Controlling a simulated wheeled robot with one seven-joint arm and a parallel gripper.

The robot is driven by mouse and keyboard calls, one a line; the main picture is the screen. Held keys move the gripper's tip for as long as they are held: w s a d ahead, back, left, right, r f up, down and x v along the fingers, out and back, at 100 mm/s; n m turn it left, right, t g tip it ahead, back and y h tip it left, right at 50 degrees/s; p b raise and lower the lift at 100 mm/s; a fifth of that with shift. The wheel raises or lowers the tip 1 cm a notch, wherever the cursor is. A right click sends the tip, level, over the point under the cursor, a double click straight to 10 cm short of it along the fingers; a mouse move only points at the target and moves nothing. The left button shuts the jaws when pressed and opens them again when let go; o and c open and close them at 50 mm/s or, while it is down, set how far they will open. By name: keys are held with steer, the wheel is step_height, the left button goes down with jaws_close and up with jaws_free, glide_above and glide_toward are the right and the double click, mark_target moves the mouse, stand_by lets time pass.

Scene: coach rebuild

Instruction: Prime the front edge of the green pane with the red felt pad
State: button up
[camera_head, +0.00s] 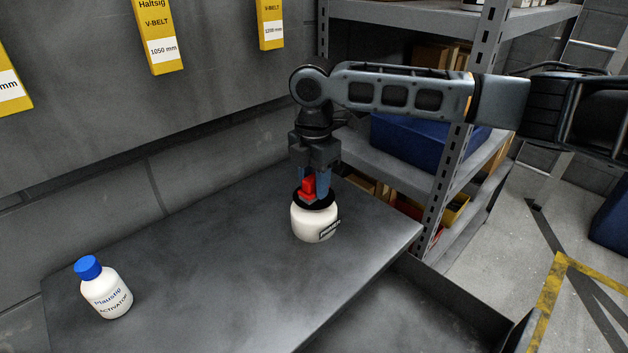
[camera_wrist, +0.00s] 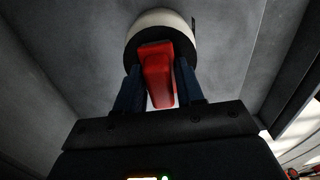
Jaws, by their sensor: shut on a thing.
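My gripper (camera_head: 313,182) points down over the grey bench, its blue fingers shut on a red pad (camera_head: 308,187). In the wrist view the red pad (camera_wrist: 157,70) sits between the two fingers (camera_wrist: 158,92). Directly below is a squat white jar (camera_head: 311,222) with a dark rim and a dark label. The pad's lower end is at the jar's mouth; I cannot tell whether it touches anything inside. The jar also shows in the wrist view (camera_wrist: 160,18). The green pane is not in view.
A white bottle with a blue cap (camera_head: 103,288) stands upright at the bench's left. The grey bench top (camera_head: 215,265) between bottle and jar is clear. A metal shelf rack with a blue bin (camera_head: 415,140) stands behind right. Yellow V-belt boxes (camera_head: 158,35) hang on the wall.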

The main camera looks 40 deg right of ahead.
mark_target(314, 176)
steer(key=shift+r, duration=3.5)
